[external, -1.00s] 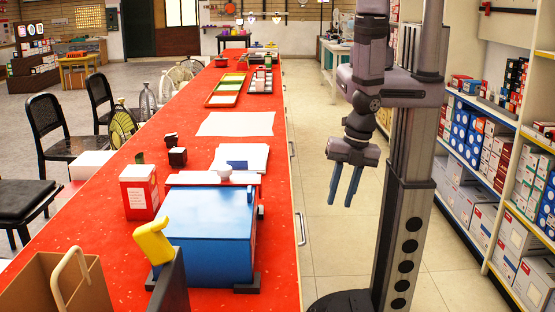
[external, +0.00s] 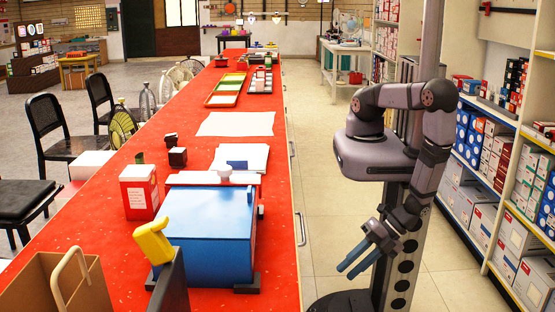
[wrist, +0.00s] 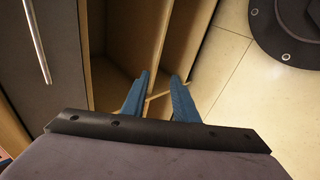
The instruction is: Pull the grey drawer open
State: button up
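A dark grey front panel (wrist: 65,70), which looks like the grey drawer, is at the upper left of the wrist view. Its straight metal bar handle (wrist: 38,42) runs along it. In the external view the counter side is seen at a steep angle, with a bar handle (external: 301,229) on it. My gripper (external: 353,266) is low over the floor, right of the counter, with its blue fingers pointing left. In the wrist view the fingers (wrist: 160,95) are apart with nothing between them, right of the handle and not touching it.
Brown boards (wrist: 130,40) with an open space lie beside the grey panel. The red counter top (external: 235,123) carries a blue box (external: 205,240) and other items. Stocked shelves (external: 505,160) stand at right. The aisle floor (external: 320,190) is clear.

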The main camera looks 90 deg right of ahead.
aim_at(303, 227)
jog(key=w+d+r+m+t+h, duration=0.1)
jog(key=w+r+t, duration=0.2)
jog(key=r, duration=0.3)
jog(key=w+d+r+m+t+h, duration=0.1)
jog(key=w+d+r+t, duration=0.1)
jog(key=w+r+t, duration=0.35)
jog(key=shift+g, duration=0.85)
jog(key=shift+a+r+b+x, duration=0.1)
jog(key=shift+r+b+x, duration=0.1)
jog(key=shift+b+x, duration=0.5)
jog(key=shift+a+r+b+x, duration=0.1)
jog(key=shift+r+b+x, duration=0.15)
jog(key=shift+x, duration=0.85)
jog(key=shift+a+r+b+x, duration=0.15)
jog(key=shift+b+x, duration=0.35)
jog(key=shift+x, duration=0.45)
grip_shut()
